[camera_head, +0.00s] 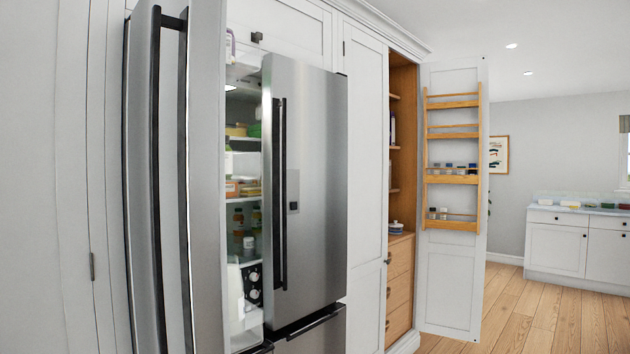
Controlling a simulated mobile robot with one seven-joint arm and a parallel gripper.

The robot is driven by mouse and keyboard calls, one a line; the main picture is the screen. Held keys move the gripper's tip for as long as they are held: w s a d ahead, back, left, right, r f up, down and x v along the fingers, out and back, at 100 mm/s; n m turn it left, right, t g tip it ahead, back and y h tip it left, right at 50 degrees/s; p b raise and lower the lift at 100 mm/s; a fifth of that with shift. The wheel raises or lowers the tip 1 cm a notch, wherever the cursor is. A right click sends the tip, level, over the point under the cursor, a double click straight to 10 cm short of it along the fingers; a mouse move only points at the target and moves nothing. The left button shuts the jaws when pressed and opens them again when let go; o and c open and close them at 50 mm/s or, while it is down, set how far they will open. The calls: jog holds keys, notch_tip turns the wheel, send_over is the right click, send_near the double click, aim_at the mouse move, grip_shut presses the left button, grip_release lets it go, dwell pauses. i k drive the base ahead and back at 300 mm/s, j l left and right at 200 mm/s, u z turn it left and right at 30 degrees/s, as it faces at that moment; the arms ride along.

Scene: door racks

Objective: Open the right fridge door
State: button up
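The right fridge door (315,180) is a tall steel panel in the middle of the view, with a long black vertical handle (280,200) near its left edge. It lies about in line with the drawer front below; I cannot tell whether it is fully shut or slightly ajar. The left fridge door (207,180) stands swung open toward me, with its own black handle (155,180). Between the doors, lit shelves with food and bottles (238,220) show. My gripper is not in view.
A steel drawer (318,334) sits below the right door. Right of the fridge, a tall cupboard (402,140) stands open, its white door (452,275) bearing wooden racks (453,178). Wooden floor (545,315) is clear at the right. A white counter cabinet (556,246) stands far right.

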aim_at(304, 119)
jog(key=z, duration=0.45)
jog(key=i+z, duration=0.1)
jog(key=z, duration=1.2)
jog(key=i+j+z, duration=0.1)
jog(key=z, duration=0.75)
jog(key=j+z, duration=0.15)
jog(key=z, duration=0.2)
jog(key=i+j+z, duration=0.1)
jog(key=z, duration=0.2)
jog(key=j+z, duration=0.35)
jog(key=j+u, duration=0.2)
jog(key=u, duration=0.15)
jog(key=j+u, duration=0.4)
jog(key=u, duration=0.25)
jog(key=j+u, duration=0.15)
jog(key=u, duration=0.25)
jog(key=j+u, duration=0.1)
jog(key=u, duration=0.3)
jog(key=i+j+u, duration=0.1)
jog(key=u, duration=0.35)
jog(key=j+u, duration=0.1)
jog(key=u, duration=0.3)
jog(key=i+u, duration=0.1)
jog(key=u, duration=0.3)
